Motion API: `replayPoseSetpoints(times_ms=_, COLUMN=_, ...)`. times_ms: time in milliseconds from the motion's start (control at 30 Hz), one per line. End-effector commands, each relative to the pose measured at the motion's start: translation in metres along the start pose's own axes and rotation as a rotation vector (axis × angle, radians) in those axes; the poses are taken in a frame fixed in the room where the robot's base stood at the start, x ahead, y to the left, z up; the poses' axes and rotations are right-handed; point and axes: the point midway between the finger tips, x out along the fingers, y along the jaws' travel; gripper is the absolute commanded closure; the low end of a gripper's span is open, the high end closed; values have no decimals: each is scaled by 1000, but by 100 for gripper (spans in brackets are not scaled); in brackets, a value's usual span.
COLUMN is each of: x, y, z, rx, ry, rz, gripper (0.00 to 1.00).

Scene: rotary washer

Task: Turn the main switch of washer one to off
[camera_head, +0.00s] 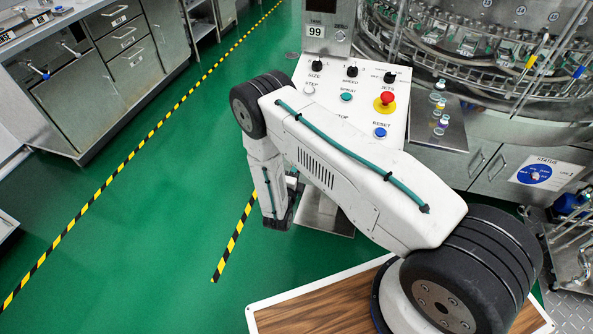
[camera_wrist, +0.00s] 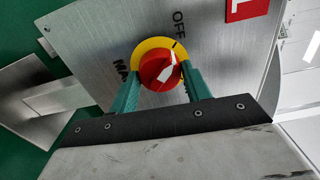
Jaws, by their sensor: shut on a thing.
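In the wrist view the main switch is a red round knob (camera_wrist: 148,72) on a yellow ring (camera_wrist: 150,45), set in a grey metal panel. The knob's white pointer is tilted to the upper right, toward the black mark by the "OFF" label (camera_wrist: 180,22). A label starting "MA" is partly hidden at the lower left. My gripper (camera_wrist: 163,78) has its teal fingers on both sides of the knob and is shut on it. A red plate with a white "1" (camera_wrist: 245,8) is at the top right. In the head view my arm hides the switch.
In the head view a white control console (camera_head: 330,95) with knobs and a red stop button (camera_head: 387,98) stands behind my arm. The rotary washer (camera_head: 480,40) is at the right. Green floor (camera_head: 120,235) is open at the left, up to steel cabinets (camera_head: 95,85).

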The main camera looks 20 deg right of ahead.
Motion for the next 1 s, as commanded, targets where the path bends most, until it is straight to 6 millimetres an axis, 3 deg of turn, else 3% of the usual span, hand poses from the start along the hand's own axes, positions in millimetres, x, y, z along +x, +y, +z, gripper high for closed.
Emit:
replayPoseSetpoints(times_ms=633, x=0, y=0, z=0, rx=-47, ry=-2, rz=1, gripper=75)
replayPoseSetpoints(times_ms=667, x=0, y=0, z=0, rx=-47, ry=-1, rz=1, gripper=44)
replayPoseSetpoints(times_ms=700, x=0, y=0, z=0, rx=-47, ry=-1, rz=1, gripper=33)
replayPoseSetpoints(times_ms=1000, x=-1, y=0, z=0, rx=-46, ry=-1, rz=1, gripper=31)
